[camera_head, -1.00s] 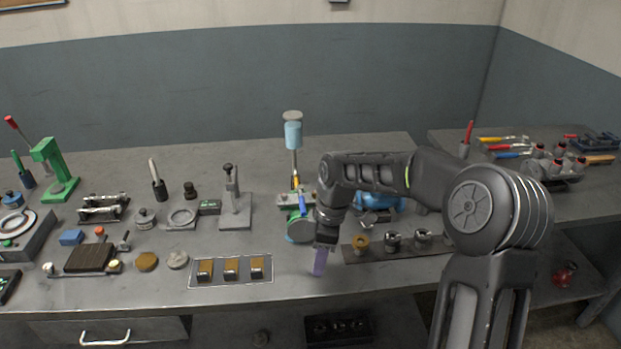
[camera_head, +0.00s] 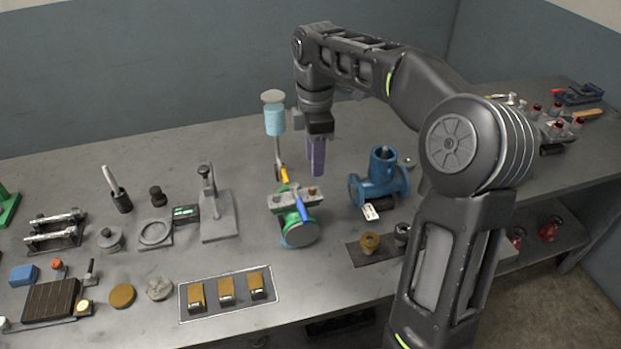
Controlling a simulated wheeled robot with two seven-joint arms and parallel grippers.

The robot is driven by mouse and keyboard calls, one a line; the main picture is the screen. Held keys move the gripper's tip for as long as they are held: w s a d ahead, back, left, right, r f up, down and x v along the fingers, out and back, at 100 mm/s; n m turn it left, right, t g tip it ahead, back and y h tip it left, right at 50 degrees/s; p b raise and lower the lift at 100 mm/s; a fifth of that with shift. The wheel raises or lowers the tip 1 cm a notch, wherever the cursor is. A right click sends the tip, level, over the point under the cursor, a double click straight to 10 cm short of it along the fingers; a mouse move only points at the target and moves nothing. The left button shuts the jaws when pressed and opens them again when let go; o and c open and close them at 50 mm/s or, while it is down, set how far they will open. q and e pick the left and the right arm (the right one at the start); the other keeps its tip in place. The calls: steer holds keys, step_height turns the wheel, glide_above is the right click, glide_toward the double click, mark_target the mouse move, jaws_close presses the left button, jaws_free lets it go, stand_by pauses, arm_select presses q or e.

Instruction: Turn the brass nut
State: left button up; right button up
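My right gripper (camera_head: 318,170) hangs with purple fingers pointing down, behind and above the green valve in the picture, apart from both pieces. Nothing shows between its fingers, but they overlap from this side and their gap cannot be seen. My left gripper is out of view.
A blue valve body (camera_head: 380,180) with a tag stands right of the green valve. A light blue cylinder on a stand (camera_head: 274,118) rises left of my gripper. A tray with brown blocks (camera_head: 228,292) lies at the front. My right arm hides part of the right side.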

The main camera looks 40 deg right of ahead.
mark_target(314, 189)
steer(key=shift+f+p, duration=0.4)
steer(key=shift+f, duration=3.6)
steer(key=shift+c, duration=0.3)
jaws_close()
